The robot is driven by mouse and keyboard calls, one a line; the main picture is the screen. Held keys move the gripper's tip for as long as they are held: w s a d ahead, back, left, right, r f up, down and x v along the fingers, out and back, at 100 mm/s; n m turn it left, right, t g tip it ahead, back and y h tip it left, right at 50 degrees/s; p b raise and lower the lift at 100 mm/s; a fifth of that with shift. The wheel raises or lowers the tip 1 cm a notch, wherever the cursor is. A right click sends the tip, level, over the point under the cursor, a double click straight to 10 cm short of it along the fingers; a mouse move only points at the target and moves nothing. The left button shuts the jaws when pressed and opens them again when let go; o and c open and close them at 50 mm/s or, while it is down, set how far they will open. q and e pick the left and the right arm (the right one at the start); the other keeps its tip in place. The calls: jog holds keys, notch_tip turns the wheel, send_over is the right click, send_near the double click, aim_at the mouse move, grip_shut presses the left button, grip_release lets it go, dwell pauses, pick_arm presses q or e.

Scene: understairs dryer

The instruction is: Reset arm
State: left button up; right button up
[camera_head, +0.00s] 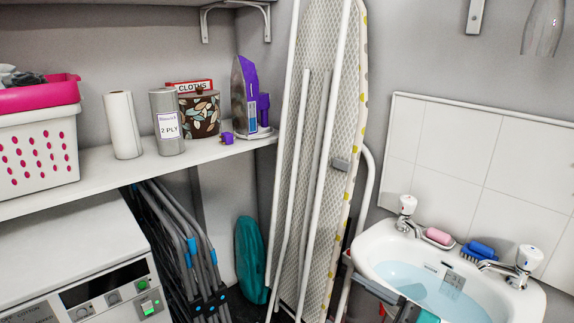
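The task names no object. The dryer (95,255) stands at the lower left under a white shelf (75,187), with a lit green button (147,307) on its front panel.
The shelf holds a white basket (38,155), paper rolls (122,125), a patterned tin (200,115) and a purple iron (247,97). A folded airer (190,255), a teal bag (250,258) and an upright ironing board (325,100) fill the middle. A water-filled sink (530,305) stands right.

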jog(key=s+d+f+m+t+h+p, duration=0.2)
jog(key=d+f+m+h, duration=0.2)
jog(key=f+m+h, duration=0.25)
jog(key=s+d+f+m+t+h+p, duration=0.1)
jog(key=d+f+m+t+h, duration=0.1)
jog(key=d+f+m+h, duration=0.35)
pick_arm(q)
jog(key=shift+s+a+r+p, duration=0.2)
jog(key=shift+s+a+r, duration=0.15)
jog(key=shift+r, duration=0.2)
jog(key=shift+s+a+r+p, duration=0.15)
jog(key=shift+s+a+r, duration=0.15)
jog(key=shift+r, duration=0.2)
pick_arm(e)
jog(key=s+a+f+m+g+h, duration=0.2)
jog(key=s+f+m+g, duration=0.2)
jog(key=s+f, duration=0.3)
jog(key=shift+f+h, duration=0.3)
jog(key=shift+f, duration=0.2)
